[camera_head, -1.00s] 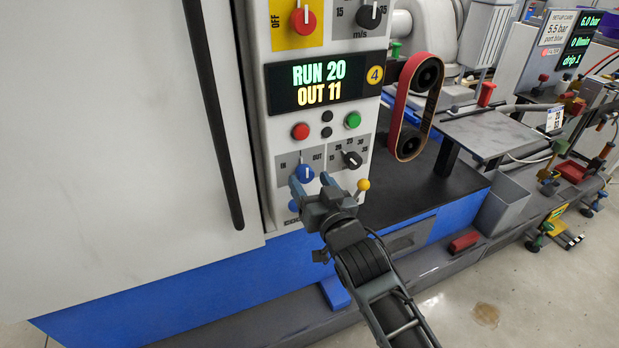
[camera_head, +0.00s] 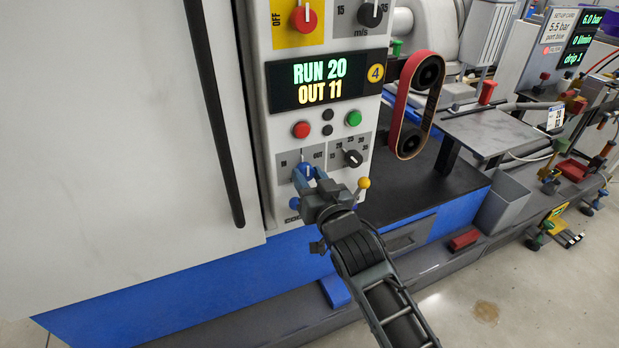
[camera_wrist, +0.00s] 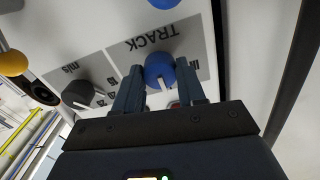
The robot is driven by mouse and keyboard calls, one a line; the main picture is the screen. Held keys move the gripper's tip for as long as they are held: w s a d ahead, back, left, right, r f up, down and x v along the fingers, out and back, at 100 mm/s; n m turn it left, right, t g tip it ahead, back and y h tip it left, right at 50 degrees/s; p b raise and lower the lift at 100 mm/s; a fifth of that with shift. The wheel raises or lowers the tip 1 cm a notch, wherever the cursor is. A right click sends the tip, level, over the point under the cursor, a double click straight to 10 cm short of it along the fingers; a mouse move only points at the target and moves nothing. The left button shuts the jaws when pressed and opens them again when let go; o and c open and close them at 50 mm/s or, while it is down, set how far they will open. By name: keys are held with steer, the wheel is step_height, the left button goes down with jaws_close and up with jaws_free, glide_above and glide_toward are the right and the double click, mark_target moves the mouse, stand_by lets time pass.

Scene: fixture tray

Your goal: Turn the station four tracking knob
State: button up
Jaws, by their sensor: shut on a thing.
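The blue tracking knob (camera_head: 306,172) sits on a grey plate marked IN and OUT, low on the station four panel. In the wrist view the knob (camera_wrist: 159,70) lies under the word TRACK, with a white pointer line. My gripper (camera_head: 308,176) is at the knob, and its two fingers (camera_wrist: 160,84) are shut on the knob's sides. The display (camera_head: 318,81) reads RUN 20 and OUT 11, with a yellow disc marked 4 beside it. The fingers hide part of the knob in the head view.
A black selector knob (camera_head: 352,158) is just right, and a yellow-tipped lever (camera_head: 364,183) is close to my wrist. Red (camera_head: 301,130) and green (camera_head: 353,118) buttons sit above. Another blue knob (camera_head: 294,203) is just below. A sanding belt (camera_head: 415,105) stands to the right.

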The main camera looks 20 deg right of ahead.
steer(key=shift+c, duration=0.4)
steer(key=n+p, duration=0.1)
steer(key=n, duration=0.1)
steer(key=shift+r+n, duration=0.1)
steer(key=shift+n, duration=0.3)
steer(key=shift+n+p, duration=0.4)
steer(key=shift+n, duration=0.9)
steer(key=o, duration=1.1)
steer(key=shift+c, duration=0.2)
steer(key=s+b, duration=0.1)
steer(key=s, duration=0.7)
steer(key=shift+w+a, duration=0.1)
